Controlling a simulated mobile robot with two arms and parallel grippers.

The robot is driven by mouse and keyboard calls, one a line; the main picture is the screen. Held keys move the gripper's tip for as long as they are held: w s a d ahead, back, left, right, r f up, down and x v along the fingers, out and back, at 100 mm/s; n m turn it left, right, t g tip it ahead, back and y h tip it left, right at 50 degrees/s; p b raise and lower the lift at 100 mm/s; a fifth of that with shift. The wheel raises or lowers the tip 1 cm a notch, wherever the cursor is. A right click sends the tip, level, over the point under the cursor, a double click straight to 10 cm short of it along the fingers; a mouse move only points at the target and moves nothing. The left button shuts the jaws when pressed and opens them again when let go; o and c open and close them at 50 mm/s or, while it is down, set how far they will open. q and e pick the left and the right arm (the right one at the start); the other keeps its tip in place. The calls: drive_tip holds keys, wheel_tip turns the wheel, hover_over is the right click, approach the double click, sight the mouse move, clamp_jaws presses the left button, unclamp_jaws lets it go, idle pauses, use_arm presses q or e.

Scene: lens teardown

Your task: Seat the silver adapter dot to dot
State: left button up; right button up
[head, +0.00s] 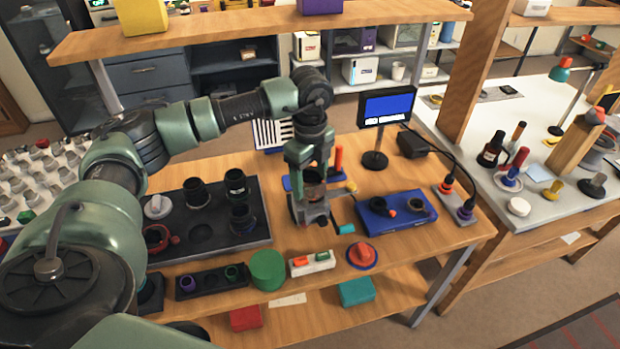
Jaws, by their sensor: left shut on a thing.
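My left gripper (313,182) points down over the middle of the bench. It is shut on a dark brownish round part (314,190), largely hidden by the fingers. The part is at the top of a grey fixture (310,214); I cannot tell whether it is seated there. A silver-white round piece (158,206) lies in the dark tray (205,258) at left and may be the silver adapter. No alignment dots can be made out. My right gripper is not in view.
The tray also holds several black lens parts (236,184) and a red ring (157,238). A blue tray (384,228) and a small screen (388,107) stand right of the fixture. A green cylinder (267,270) and red knob (362,255) sit at the front. An upper shelf (220,32) spans behind.

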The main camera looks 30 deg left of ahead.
use_arm(q)
drive_tip(key=shift+f+b, duration=0.55)
drive_tip(key=shift+f, duration=0.25)
idle(1.3)
idle(0.3)
